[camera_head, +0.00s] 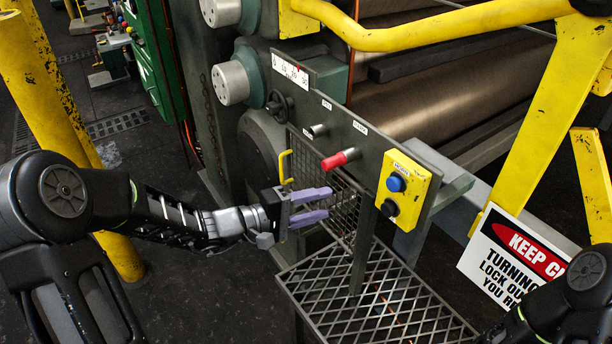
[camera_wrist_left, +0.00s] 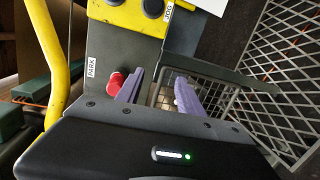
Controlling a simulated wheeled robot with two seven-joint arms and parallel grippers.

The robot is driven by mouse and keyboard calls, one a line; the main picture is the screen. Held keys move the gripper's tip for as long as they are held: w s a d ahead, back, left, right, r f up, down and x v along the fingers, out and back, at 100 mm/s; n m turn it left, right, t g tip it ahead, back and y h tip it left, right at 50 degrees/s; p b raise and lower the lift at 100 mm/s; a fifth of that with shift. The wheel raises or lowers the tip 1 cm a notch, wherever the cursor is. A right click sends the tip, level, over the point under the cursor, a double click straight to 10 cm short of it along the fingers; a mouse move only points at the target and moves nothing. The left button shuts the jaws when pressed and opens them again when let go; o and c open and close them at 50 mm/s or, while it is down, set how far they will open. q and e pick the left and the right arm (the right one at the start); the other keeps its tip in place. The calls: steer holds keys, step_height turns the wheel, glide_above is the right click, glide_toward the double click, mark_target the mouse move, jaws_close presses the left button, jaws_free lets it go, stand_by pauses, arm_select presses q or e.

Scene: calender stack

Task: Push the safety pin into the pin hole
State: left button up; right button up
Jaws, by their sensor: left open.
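The safety pin has a red grip (camera_head: 341,158) and sticks out from the dark grey panel. In the left wrist view its red knob (camera_wrist_left: 116,82) shows beside a PARK label, just left of the left finger. A grey cylindrical socket (camera_head: 317,130) stands on the panel up and left of the pin; I cannot tell if it is the pin hole. My left gripper (camera_head: 328,203) is open, its purple fingers below and left of the pin. The wrist view shows nothing between the fingers (camera_wrist_left: 159,80). My right gripper is out of view.
A yellow control box (camera_head: 408,186) with blue and black buttons is right of the pin. A small yellow handle (camera_head: 285,167) is near my left gripper. A wire mesh guard (camera_head: 345,205) stands behind the fingers and a metal grating (camera_head: 385,300) lies below. A yellow rail (camera_head: 400,38) crosses above.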

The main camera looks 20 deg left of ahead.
mark_target(324, 169)
arm_select(q)
steer(key=a+r+t, duration=0.1)
steer(key=r, duration=0.1)
steer(key=w+a+r, duration=0.1)
steer(key=r, duration=0.1)
steer(key=w+a+r+t, duration=0.1)
steer(key=r, duration=0.1)
steer(key=shift+w+a+r+t, duration=0.1)
steer(key=shift+w+a+t, duration=0.05)
steer(key=shift+t, duration=0.15)
steer(key=shift+w+d+p, duration=0.3)
steer(key=shift+w+d, duration=0.2)
steer(key=x, duration=0.2)
steer(key=shift+w+d+p, duration=0.2)
steer(key=shift+w+p, duration=0.05)
steer(key=shift+p, duration=0.1)
steer(key=shift+w+d+f+b, duration=0.3)
steer(key=shift+w+f+b, duration=0.1)
steer(key=shift+b, duration=0.4)
steer(key=shift+w+d+r+b, duration=0.15)
steer(key=shift+w+d+b, duration=0.3)
steer(key=shift+w+b, duration=0.1)
steer(key=shift+w+d+r, duration=0.2)
steer(key=shift+w, duration=0.05)
steer(key=shift+c, duration=0.6)
